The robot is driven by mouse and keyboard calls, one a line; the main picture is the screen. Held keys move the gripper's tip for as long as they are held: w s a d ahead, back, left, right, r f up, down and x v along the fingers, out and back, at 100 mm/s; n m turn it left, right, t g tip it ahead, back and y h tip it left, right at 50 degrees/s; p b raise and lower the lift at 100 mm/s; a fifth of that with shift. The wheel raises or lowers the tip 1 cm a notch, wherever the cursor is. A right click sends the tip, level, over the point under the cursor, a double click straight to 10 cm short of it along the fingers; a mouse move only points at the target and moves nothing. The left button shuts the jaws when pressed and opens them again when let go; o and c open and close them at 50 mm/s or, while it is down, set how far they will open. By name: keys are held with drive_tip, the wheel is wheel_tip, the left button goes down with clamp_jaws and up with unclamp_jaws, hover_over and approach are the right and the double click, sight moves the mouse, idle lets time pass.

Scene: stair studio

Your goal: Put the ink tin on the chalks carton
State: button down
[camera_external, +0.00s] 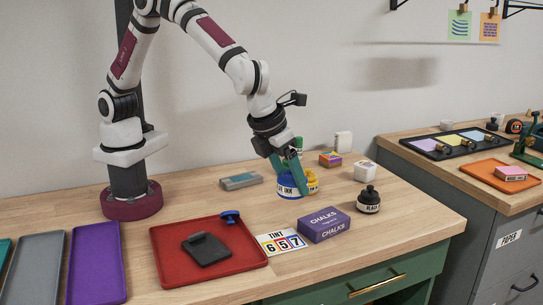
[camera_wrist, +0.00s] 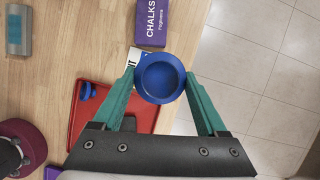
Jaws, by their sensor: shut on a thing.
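The ink tin (camera_external: 290,191) is a round blue tin with a white label reading INK. My gripper (camera_external: 289,178) is shut on it, with one teal finger on each side. In the wrist view the tin (camera_wrist: 162,80) sits between the fingertips of my gripper (camera_wrist: 161,84), seen from above. How high it is above the table is hard to tell. The chalks carton (camera_external: 324,225) is a purple box lying flat near the table's front edge, in front and to the right of the tin. The carton (camera_wrist: 151,20) shows at the top of the wrist view with its top bare.
A yellow jar (camera_external: 312,183) stands close behind the tin. A white cube (camera_external: 365,172) stands farther back.

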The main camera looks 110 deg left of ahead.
drive_tip(key=w+a+f, duration=0.1)
drive_tip(key=a+f, duration=0.1)
drive_tip(key=a, duration=0.1)
drive_tip(key=w+a+f, duration=0.2)
drive_tip(key=a, duration=0.2)
drive_tip(key=w+a+f, duration=0.1)
drive_tip(key=a+f, duration=0.1)
drive_tip(key=a, duration=0.1)
drive_tip(key=shift+w+a+f, duration=0.25)
drive_tip(key=shift+a+f, duration=0.05)
drive_tip(key=shift+f, duration=0.05)
drive_tip(key=shift+a+f, duration=0.2)
drive_tip(key=shift+f, duration=1.9)
drive_tip(key=shift+f, duration=0.1)
unclamp_jaws()
drive_tip(key=shift+d, duration=0.1)
drive_tip(key=v, duration=1.2)
drive_tip(key=s+r+n+g, duration=0.1)
drive_tip(key=s+r+n, duration=0.3)
drive_tip(key=s, duration=0.3)
drive_tip(key=s+r+n, duration=0.3)
drive_tip(key=s+n, duration=0.1)
drive_tip(key=s, duration=0.3)
drive_tip(key=s+d+n+g+h, duration=0.1)
drive_tip(key=s+n+h, duration=0.1)
drive_tip(key=s+n, duration=0.9)
drive_tip(key=s, duration=1)
drive_tip(key=shift+d+f+g, duration=0.15)
drive_tip(key=shift+f+g, duration=0.15)
drive_tip(key=shift+g, duration=0.1)
